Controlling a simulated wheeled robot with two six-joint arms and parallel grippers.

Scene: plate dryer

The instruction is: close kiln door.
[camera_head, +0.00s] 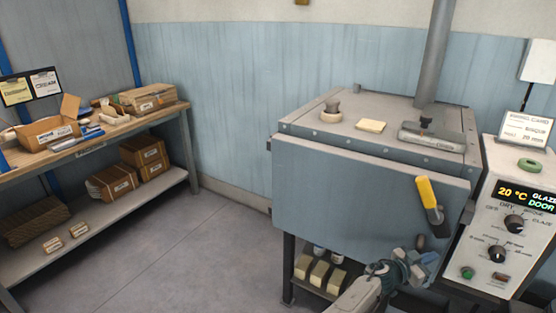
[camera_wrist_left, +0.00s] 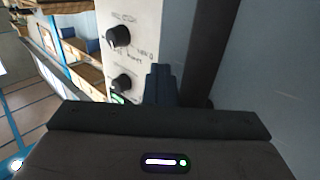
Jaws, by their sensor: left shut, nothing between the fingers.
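The kiln door (camera_head: 350,195) is a blue-grey panel on the front of the kiln (camera_head: 370,125). It looks near the kiln's front, but I cannot tell whether it is flush. A yellow handle (camera_head: 427,192) sticks out near its upper right. My left gripper (camera_head: 428,260) is low at the door's lower right corner, below the handle. It is shut and empty; whether it touches the door is unclear. In the left wrist view its dark closed fingers (camera_wrist_left: 160,84) point up between the control panel (camera_wrist_left: 130,40) and a grey-blue surface. My right gripper is not in view.
The control box (camera_head: 510,215) stands right of the kiln, close to my left gripper. Its display shows 20 °C, GLAZE and DOOR. A flue pipe (camera_head: 435,55) rises behind the kiln. A shelf (camera_head: 95,140) with boxes stands left, with clear floor (camera_head: 190,250) between.

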